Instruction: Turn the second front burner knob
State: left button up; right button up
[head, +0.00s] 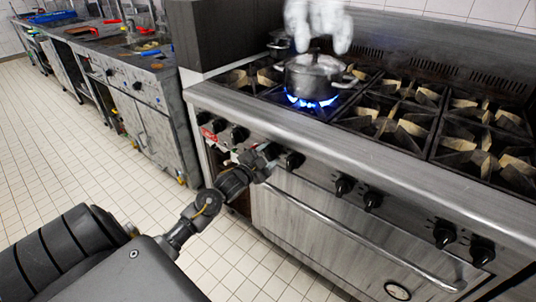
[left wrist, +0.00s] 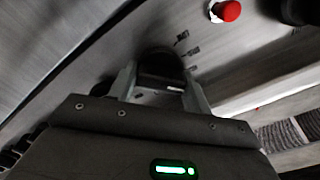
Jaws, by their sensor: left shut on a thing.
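The stove's front panel (head: 400,190) carries a row of black knobs. My left gripper (head: 264,158) is at this panel, left of the middle. In the left wrist view its two fingers are on either side of a black burner knob (left wrist: 160,70), and it is shut on it. In the head view the gripper hides most of that knob. A free knob (head: 239,133) is to its left and another knob (head: 293,160) is close to its right. My right gripper is in neither view.
A lidded pot (head: 314,75) stands over a lit blue flame (head: 311,102), with white vapour above it. The oven door's handle bar (head: 365,240) juts out below the knobs. A red button (left wrist: 229,11) is near the held knob. Tiled floor is open at left.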

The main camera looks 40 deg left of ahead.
pick_arm(q)
jog(key=o, duration=0.9)
jog(key=shift+s+d, duration=0.15)
jog(key=shift+s, duration=5.25)
